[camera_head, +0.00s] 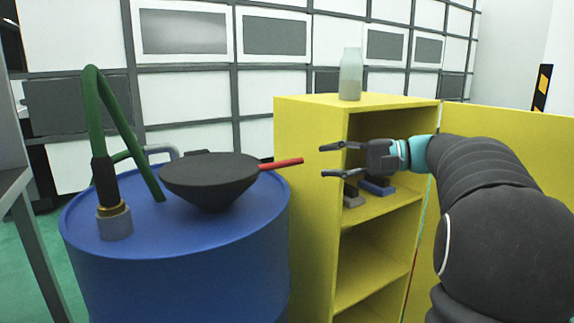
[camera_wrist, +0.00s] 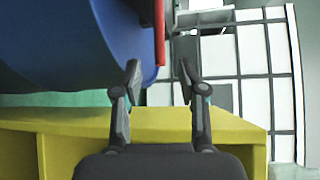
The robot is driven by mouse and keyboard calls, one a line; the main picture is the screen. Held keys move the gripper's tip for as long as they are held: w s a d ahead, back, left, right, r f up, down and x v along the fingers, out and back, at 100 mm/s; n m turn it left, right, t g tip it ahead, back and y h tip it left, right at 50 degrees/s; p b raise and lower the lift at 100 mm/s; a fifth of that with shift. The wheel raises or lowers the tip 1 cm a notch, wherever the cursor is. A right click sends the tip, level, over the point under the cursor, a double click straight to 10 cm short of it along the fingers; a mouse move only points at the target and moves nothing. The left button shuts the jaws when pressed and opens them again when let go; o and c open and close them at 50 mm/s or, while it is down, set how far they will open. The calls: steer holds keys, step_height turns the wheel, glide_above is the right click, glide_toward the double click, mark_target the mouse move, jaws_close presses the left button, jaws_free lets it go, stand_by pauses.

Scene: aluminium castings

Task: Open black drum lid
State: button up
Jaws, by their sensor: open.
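A blue drum (camera_head: 190,280) stands at the left in the head view. A black cone-shaped lid (camera_head: 210,180) with a red handle (camera_head: 282,163) sits on its top, the handle pointing right. My gripper (camera_head: 325,160) is open and empty, in front of the yellow cabinet and to the right of the handle's tip, apart from it. In the wrist view, my gripper (camera_wrist: 158,75) has its fingers spread. The red handle (camera_wrist: 159,40) shows ahead between the fingertips, with the drum (camera_wrist: 60,45) to the left. The lid (camera_wrist: 145,10) is partly cut off at the top.
A yellow cabinet (camera_head: 305,200) stands close right of the drum, its door open. A glass bottle (camera_head: 350,75) stands on top. Dark and blue items (camera_head: 377,187) lie on a shelf. A green hose (camera_head: 100,110) rises from the drum's left side.

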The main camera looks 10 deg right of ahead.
mark_target(293, 163)
steer(key=x, duration=1)
steer(key=shift+f, duration=0.1)
jaws_close()
